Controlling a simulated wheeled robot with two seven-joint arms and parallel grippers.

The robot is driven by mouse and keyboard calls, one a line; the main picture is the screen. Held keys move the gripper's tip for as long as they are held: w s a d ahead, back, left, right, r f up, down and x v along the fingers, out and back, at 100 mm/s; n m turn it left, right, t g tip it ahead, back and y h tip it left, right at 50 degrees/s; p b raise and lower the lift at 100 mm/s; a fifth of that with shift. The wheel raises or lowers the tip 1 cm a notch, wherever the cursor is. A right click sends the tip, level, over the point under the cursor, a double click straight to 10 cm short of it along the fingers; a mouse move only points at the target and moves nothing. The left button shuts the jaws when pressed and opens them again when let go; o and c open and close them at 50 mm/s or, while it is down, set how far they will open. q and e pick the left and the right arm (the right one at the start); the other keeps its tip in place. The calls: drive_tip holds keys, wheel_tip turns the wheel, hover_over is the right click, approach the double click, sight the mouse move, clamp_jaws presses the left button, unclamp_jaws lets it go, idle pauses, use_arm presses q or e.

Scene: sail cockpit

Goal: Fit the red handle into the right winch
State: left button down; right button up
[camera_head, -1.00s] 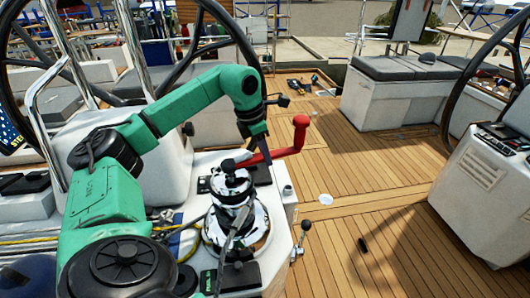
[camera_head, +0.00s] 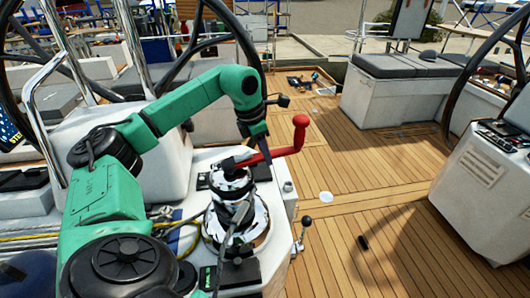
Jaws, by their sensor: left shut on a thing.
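The red handle (camera_head: 299,137) has an upright red grip at its right end and an arm running left to a dark end over a shiny winch (camera_head: 233,214). My left gripper (camera_head: 263,160) comes down from above and is shut on the arm of the handle. The dark end of the handle is at the top of the winch. I cannot tell from this view whether it sits in the socket or just above it. Only this one winch shows clearly. My right gripper is not in view.
The winch stands on a white console with yellow and blue ropes (camera_head: 180,226) to its left. A small lever (camera_head: 303,235) stands at its right. A steering wheel (camera_head: 242,38) rises behind my left arm. The wooden deck (camera_head: 375,190) to the right is mostly clear.

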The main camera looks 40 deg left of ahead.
use_arm(q)
drive_tip(key=shift+f+b, duration=0.3)
drive_tip(key=shift+f, duration=0.1)
idle(0.4)
drive_tip(key=c, duration=0.5)
unclamp_jaws()
drive_tip(key=o, duration=0.5)
drive_tip(key=shift+c, duration=0.2)
wheel_tip(320, 180, up, 9)
drive_tip(key=p, duration=0.8)
drive_tip(key=shift+p, duration=0.4)
